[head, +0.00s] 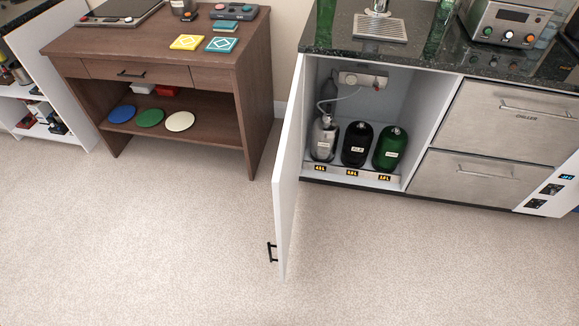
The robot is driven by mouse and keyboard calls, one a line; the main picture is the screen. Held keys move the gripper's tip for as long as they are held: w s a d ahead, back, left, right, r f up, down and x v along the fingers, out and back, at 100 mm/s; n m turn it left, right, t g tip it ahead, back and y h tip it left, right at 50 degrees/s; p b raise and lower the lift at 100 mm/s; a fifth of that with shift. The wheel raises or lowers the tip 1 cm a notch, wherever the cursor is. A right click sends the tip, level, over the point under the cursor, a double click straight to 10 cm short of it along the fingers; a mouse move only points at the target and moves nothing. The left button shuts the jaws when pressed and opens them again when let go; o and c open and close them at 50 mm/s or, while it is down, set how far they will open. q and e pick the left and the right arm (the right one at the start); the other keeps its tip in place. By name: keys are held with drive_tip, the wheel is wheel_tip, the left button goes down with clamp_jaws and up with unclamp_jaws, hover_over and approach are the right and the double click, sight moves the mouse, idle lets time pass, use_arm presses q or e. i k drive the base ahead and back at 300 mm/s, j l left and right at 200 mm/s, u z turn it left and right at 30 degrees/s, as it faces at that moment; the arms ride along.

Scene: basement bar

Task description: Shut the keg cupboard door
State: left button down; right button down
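The keg cupboard (408,172) stands under the dark speckled counter, with its inside in plain view. Its white door (286,190) is hinged at the left side and stands wide open, pointing out into the room. A black handle (271,252) sits near the door's free edge, on the face turned to the left. Inside are a grey keg (323,142), a black keg (356,145) and a green keg (390,149), side by side behind small lit number displays. Neither of my grippers shows in the head view.
A brown wooden desk (160,68) with a drawer and lower shelf stands left of the door. Steel chiller drawers (490,125) adjoin the cupboard on the right. A white panel with displays (552,188) juts out at the far right. The carpet (150,245) in front is clear.

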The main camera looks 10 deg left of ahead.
sight(285, 177)
drive_tip(key=i+j+z, duration=0.15)
drive_tip(key=j, duration=0.25)
drive_tip(key=i+j+z, duration=0.2)
drive_tip(key=j, duration=0.15)
drive_tip(key=i+j+z, duration=0.15)
drive_tip(key=j, duration=0.3)
drive_tip(key=j+z, duration=0.2)
drive_tip(key=j, duration=0.2)
drive_tip(key=k+j+z, duration=0.15)
drive_tip(key=j, duration=0.3)
